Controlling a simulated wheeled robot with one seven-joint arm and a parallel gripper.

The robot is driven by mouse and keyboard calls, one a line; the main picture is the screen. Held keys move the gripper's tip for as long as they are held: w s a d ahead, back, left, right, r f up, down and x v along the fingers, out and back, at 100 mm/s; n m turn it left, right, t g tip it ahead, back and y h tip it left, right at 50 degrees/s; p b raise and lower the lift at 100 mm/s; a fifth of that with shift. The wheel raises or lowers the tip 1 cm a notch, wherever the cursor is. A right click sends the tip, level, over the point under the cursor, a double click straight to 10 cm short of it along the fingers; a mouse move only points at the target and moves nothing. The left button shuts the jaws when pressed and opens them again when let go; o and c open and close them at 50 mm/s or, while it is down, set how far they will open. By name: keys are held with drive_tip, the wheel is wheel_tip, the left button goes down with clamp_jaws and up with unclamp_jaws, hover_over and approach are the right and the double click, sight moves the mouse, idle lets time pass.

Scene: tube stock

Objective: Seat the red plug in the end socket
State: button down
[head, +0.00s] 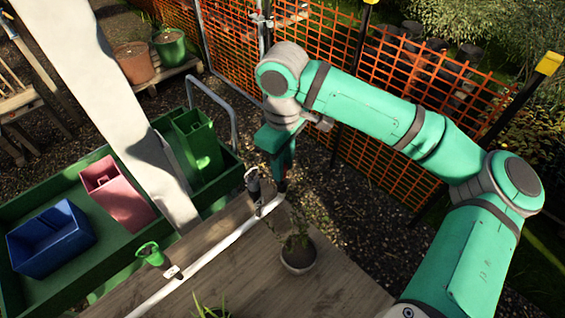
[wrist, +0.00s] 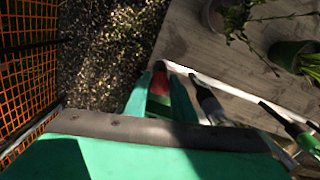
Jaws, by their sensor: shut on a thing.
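My gripper (wrist: 161,88) has its two green fingers shut on the red plug (wrist: 160,78) in the wrist view. In the head view my gripper (head: 281,180) points down at the far end of the white pipe (head: 222,246), and the plug cannot be made out there. The pipe (wrist: 240,98) also runs across the wrist view, and its end lies right by the plug. The end socket is not clearly visible. I cannot tell whether the plug is inside it, touching it or just above.
A dark fitting (head: 254,184) stands on the pipe close to my gripper, and a green-handled valve (head: 152,255) is farther along. A potted plant (head: 298,253) stands on the wooden table (head: 325,290). A green tray (head: 85,265) holds blue, pink and green bins. Orange mesh fencing (head: 395,150) stands behind.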

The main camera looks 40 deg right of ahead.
drive_tip(key=shift+f, duration=1.7)
idle(1.7)
drive_tip(key=c, duration=1.4)
unclamp_jaws()
drive_tip(key=shift+r, duration=0.2)
wheel_tip(320, 180, up, 10)
drive_tip(key=shift+r, duration=0.25)
wheel_tip(320, 180, down, 11)
drive_tip(key=shift+r, duration=0.3)
